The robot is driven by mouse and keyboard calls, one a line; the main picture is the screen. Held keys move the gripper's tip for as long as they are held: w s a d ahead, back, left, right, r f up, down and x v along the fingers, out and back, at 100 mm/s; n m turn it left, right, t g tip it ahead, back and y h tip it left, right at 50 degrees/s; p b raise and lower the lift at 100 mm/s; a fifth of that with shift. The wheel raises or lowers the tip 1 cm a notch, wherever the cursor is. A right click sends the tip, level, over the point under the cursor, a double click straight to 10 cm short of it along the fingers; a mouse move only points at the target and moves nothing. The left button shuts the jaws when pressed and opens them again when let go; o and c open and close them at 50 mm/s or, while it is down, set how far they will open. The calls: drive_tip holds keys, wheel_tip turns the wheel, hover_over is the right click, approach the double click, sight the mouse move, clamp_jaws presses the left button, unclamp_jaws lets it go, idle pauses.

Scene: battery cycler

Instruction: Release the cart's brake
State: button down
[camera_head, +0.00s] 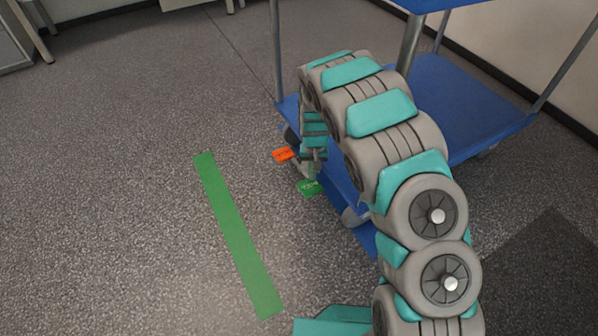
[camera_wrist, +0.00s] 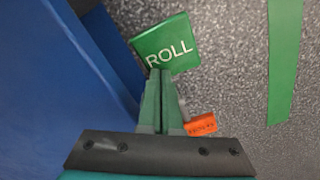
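The blue cart (camera_head: 460,95) stands at the right in the head view, with its blue side also along the left of the wrist view (camera_wrist: 60,80). At its near end are a green pedal (camera_head: 310,188) and an orange pedal (camera_head: 283,154). In the wrist view the green pedal (camera_wrist: 166,44) reads "ROLL"; the orange pedal (camera_wrist: 201,125) has small text I cannot read surely. My gripper (camera_wrist: 160,72) has its fingers together with nothing between them. Its tips overlap the lower edge of the green pedal in the picture; I cannot tell whether they touch it.
A green floor stripe (camera_head: 237,235) lies on the grey floor left of the cart. Cart posts (camera_head: 277,50) rise near my arm. A dark mat (camera_head: 540,275) lies at the lower right. The floor at the left is open.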

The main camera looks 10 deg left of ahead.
drive_tip(key=shift+f, duration=1.15)
idle(0.6)
drive_tip(key=shift+r+p, duration=0.8)
drive_tip(key=shift+r, duration=2.7)
